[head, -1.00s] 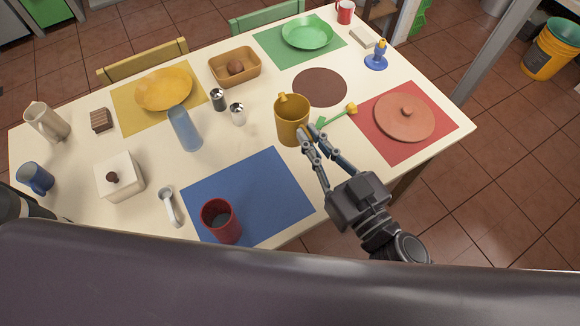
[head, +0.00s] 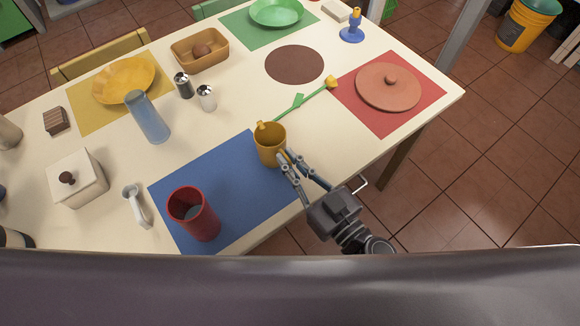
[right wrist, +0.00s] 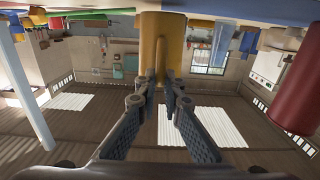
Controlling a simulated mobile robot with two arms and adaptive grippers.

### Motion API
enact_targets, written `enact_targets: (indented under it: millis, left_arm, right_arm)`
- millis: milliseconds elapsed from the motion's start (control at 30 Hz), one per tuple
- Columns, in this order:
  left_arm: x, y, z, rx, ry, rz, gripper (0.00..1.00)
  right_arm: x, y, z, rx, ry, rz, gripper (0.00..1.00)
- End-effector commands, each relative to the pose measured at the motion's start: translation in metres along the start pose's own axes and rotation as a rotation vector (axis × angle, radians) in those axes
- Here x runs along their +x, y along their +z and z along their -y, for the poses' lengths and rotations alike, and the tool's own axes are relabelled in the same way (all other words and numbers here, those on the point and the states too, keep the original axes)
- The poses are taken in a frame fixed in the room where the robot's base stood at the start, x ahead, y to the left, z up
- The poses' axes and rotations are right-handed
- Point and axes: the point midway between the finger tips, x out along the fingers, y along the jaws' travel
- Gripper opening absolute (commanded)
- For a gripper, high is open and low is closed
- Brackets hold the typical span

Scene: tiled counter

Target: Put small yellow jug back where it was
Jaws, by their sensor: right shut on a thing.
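The small yellow jug (head: 266,146) appears upright at the upper right corner of the blue placemat (head: 216,184) in the head view. My right gripper (head: 284,159) reaches it from the lower right and is shut on its handle. In the right wrist view the yellow jug (right wrist: 160,24) stands just beyond the fingertips of my right gripper (right wrist: 160,88), with its handle between them. I cannot tell whether its base touches the mat. My left gripper is not in view.
A red cup (head: 194,214) stands on the blue placemat's near left part. A green-stemmed yellow flower (head: 304,98) lies behind the jug. A brown round mat (head: 295,64) is bare. The red placemat (head: 425,106) holds a terracotta lidded dish (head: 388,87). A blue glass (head: 149,119) stands left.

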Motion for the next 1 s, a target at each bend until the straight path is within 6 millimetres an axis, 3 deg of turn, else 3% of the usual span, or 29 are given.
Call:
enact_targets:
  millis: [67, 467, 500, 633, 1000]
  left_arm:
    - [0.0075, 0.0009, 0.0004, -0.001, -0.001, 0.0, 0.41]
    - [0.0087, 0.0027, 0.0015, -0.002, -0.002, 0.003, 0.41]
    - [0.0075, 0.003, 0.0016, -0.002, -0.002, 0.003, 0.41]
    - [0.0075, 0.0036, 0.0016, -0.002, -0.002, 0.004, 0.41]
    - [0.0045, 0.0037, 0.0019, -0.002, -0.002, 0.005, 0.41]
  right_arm:
    - [-0.0001, 0.0102, 0.0003, 0.002, 0.001, 0.0, 0.0]
    - [-0.0001, 0.0132, 0.0003, 0.0, 0.0, 0.0, 0.0]
    - [-0.0002, 0.0119, 0.0003, 0.0, 0.0, 0.0, 0.12]
    - [-0.0002, 0.0117, 0.0003, 0.0, 0.0, 0.0, 0.25]
    - [-0.0001, 0.0084, -0.0005, 0.0, -0.001, 0.0, 0.25]
